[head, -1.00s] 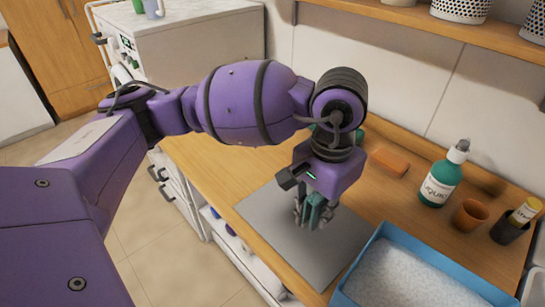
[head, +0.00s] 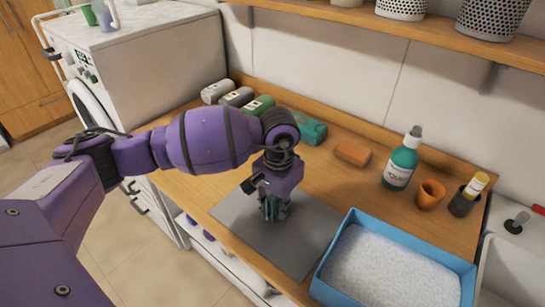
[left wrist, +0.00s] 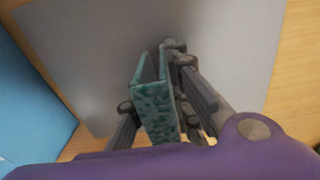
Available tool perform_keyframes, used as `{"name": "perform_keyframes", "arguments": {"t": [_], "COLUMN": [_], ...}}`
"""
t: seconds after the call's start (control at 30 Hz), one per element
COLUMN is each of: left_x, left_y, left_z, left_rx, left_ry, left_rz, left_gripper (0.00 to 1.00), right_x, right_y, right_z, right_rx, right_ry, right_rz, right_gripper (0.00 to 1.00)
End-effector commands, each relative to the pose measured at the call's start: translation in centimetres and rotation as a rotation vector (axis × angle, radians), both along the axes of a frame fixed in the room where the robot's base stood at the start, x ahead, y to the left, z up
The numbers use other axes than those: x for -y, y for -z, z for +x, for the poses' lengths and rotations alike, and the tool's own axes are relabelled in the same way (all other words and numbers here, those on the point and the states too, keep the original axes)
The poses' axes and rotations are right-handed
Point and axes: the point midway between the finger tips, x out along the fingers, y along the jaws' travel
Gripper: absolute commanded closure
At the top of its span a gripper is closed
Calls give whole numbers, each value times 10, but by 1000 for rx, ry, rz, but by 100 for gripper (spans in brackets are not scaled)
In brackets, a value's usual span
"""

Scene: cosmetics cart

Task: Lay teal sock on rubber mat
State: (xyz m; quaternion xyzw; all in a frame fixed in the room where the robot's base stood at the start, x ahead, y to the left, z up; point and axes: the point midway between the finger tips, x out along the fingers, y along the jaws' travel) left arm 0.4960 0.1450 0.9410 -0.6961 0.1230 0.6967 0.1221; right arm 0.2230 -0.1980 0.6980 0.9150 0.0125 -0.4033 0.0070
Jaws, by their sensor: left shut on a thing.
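The teal sock (left wrist: 157,112) is a folded, speckled teal piece standing on edge between my fingers in the left wrist view. My left gripper (head: 270,212) is shut on it and points down over the grey rubber mat (head: 300,240) in the head view. Only a little of the sock shows there, between the fingers. The mat also shows in the left wrist view (left wrist: 235,50), behind the sock. I cannot tell whether the sock's lower edge touches the mat. My right gripper is not in view.
A blue tray of white granules (head: 465,282) stands right of the mat. Behind are a teal bundle (head: 310,131), an orange block (head: 352,153), a teal bottle (head: 402,165), an orange cup (head: 430,192) and a dark cup (head: 462,203). Rolled bundles (head: 237,97) lie along the wall.

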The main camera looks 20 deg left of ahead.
Motion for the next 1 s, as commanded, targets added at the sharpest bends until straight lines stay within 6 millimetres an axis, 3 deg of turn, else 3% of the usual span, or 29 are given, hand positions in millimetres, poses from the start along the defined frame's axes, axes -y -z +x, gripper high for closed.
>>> {"name": "perform_keyframes", "arguments": {"t": [0.23,0.27,0.4,0.73,0.87,1.0], "left_x": [0,0,0,0,0,0], "left_y": [6,6,4,1,-11,-37], "left_z": [-1,-1,0,0,2,2], "left_rx": [-3,-3,-1,1,4,4], "left_ry": [0,0,0,0,1,2], "left_rz": [0,0,0,0,0,0], "left_gripper": [100,81,64,64,64,64], "right_x": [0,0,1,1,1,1], "right_y": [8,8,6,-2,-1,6], "right_z": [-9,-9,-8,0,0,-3], "right_rx": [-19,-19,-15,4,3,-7], "right_ry": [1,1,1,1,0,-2], "right_rz": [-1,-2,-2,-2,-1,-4], "right_gripper": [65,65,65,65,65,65]}}
